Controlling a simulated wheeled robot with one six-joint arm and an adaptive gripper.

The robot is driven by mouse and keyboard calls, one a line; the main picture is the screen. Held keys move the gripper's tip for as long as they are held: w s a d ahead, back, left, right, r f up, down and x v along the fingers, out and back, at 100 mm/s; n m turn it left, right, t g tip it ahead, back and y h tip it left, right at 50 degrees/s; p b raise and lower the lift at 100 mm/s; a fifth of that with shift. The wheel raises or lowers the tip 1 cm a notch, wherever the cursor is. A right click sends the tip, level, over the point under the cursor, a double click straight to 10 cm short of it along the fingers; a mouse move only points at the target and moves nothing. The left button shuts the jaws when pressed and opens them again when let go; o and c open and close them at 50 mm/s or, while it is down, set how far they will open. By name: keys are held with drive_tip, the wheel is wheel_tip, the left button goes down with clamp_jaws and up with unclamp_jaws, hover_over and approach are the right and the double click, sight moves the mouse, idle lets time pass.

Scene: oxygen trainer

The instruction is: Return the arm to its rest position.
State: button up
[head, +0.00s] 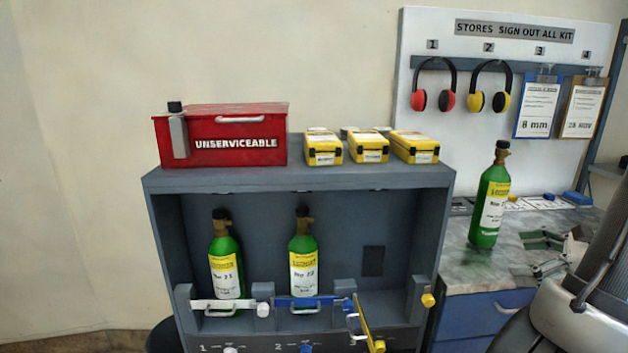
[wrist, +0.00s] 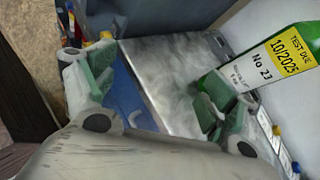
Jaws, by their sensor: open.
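My gripper (head: 538,254) is at the right of the head view, over the grey worktop. Its two green-padded fingers stand apart with nothing between them, as the wrist view also shows (wrist: 155,92). A green cylinder (head: 491,205) with a yellow and white label stands upright on the worktop, to the left of the gripper. In the wrist view the cylinder (wrist: 270,65) is close beside the right finger and reads "No 23"; I cannot tell whether they touch. My arm fills the lower right corner of the head view.
A grey rack (head: 300,178) holds two green cylinders behind a white and a blue gate; the third bay is empty, its yellow gate (head: 365,325) swung outward. On top are a red box (head: 235,120) and yellow cases. Ear defenders and clipboards hang on the board (head: 430,130).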

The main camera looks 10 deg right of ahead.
drive_tip(key=s+a+r+n+g+h, duration=0.25)
drive_tip(key=s+a+n+g, duration=0.5)
drive_tip(key=n, duration=0.65)
drive_tip(key=w+a+r+n+t+h, duration=0.1)
drive_tip(key=a+r+n+h, duration=0.3)
drive_tip(key=r+n, duration=0.5)
drive_tip(key=a+n, duration=0.2)
drive_tip(key=shift+a+n, duration=0.3)
drive_tip(key=shift+r+h, duration=0.1)
drive_tip(key=shift+h, duration=0.15)
drive_tip(key=shift+c, duration=0.2)
